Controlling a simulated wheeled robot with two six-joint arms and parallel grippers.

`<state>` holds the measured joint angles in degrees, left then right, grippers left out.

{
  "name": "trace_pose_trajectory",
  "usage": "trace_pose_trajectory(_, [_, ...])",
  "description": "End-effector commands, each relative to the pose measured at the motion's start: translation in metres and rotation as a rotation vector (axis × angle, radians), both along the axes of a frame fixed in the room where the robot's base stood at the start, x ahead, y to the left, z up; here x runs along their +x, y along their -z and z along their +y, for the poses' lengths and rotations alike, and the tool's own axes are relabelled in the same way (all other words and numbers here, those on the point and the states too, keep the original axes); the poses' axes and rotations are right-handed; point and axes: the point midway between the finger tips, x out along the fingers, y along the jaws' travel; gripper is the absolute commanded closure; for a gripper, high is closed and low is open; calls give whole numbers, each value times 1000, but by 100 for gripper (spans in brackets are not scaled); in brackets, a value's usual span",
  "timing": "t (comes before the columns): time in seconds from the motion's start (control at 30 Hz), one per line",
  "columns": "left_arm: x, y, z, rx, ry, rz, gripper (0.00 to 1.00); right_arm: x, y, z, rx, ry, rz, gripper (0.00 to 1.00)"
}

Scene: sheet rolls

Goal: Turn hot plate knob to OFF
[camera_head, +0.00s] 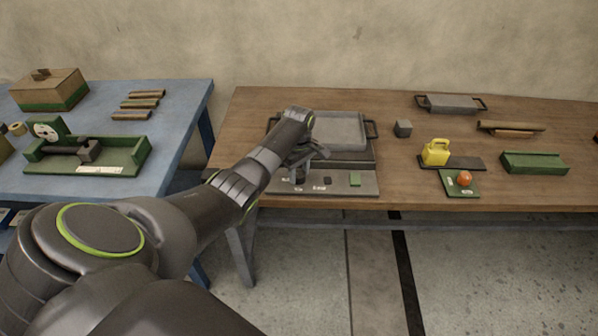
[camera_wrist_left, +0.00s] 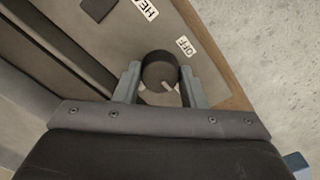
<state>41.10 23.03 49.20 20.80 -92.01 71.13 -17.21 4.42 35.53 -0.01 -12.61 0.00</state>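The hot plate (camera_head: 366,184) stands at the left front of the wooden table, with a grey tray (camera_head: 340,130) on top. My left gripper (camera_head: 298,180) is over the left part of its front panel. In the left wrist view the fingers (camera_wrist_left: 160,84) sit on both sides of a round dark knob (camera_wrist_left: 158,68) and appear to touch it. A pale pointer mark shows at the knob's lower right edge. An OFF label (camera_wrist_left: 184,46) lies just beyond the knob, up and right. My right gripper is not in view.
A blue table (camera_head: 180,150) is at left.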

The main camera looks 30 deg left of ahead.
Motion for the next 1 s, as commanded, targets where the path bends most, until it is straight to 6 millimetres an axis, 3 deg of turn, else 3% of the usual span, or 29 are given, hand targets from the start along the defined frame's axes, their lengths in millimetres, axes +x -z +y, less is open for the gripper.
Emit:
trace_pose_trajectory(0.1, [0,0,0,0,0,1,86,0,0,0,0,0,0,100])
trace_pose_trajectory(0.47, [0,-3,0,0,-64,1,86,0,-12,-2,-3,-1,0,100])
trace_pose_trajectory(1.0, [0,-5,0,0,-509,1,86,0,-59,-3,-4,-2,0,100])
